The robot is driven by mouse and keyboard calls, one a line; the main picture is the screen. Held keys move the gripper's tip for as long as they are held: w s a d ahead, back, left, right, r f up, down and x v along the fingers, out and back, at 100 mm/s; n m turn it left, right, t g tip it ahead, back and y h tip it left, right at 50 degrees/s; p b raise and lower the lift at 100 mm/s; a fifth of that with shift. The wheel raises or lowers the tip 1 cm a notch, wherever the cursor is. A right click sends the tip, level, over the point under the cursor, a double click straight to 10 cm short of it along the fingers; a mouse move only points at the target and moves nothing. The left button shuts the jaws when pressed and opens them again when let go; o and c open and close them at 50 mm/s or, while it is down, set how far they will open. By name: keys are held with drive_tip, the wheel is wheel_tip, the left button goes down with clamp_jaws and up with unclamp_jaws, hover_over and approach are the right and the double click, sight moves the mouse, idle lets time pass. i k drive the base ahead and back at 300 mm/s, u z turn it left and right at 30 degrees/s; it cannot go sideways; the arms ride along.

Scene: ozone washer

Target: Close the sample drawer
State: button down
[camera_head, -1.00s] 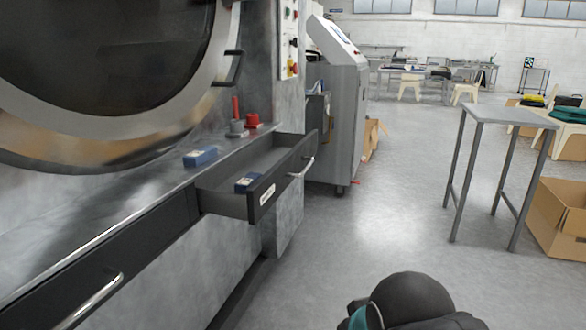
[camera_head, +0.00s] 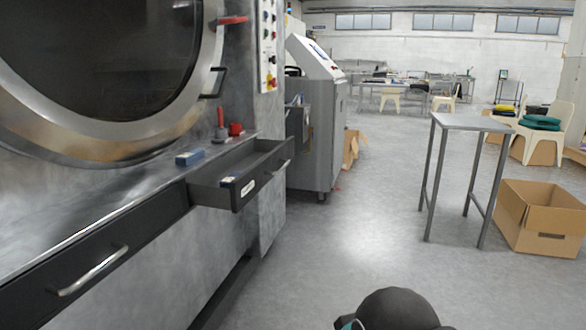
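The sample drawer (camera_head: 247,189) stands pulled out from the washer's front, below the steel ledge. It has a dark front with a white label and a silver handle (camera_head: 279,169). A small blue and white item (camera_head: 229,180) lies inside it near the front. A second drawer (camera_head: 150,226), to the left and nearer, is flush with the washer and has a long silver handle. My gripper is not in view; only a dark rounded part of my arm shows at the bottom edge.
A blue block (camera_head: 190,158) and red and grey knobbed items (camera_head: 236,129) sit on the ledge. A grey console (camera_head: 318,125) stands behind the drawer. A small metal table (camera_head: 466,122) and cardboard box (camera_head: 540,215) are at right. The floor before the drawer is clear.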

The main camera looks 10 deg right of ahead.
sight(254, 164)
drive_tip(key=z, duration=0.6)
drive_tip(key=i, duration=1.2)
drive_tip(key=z, duration=0.25)
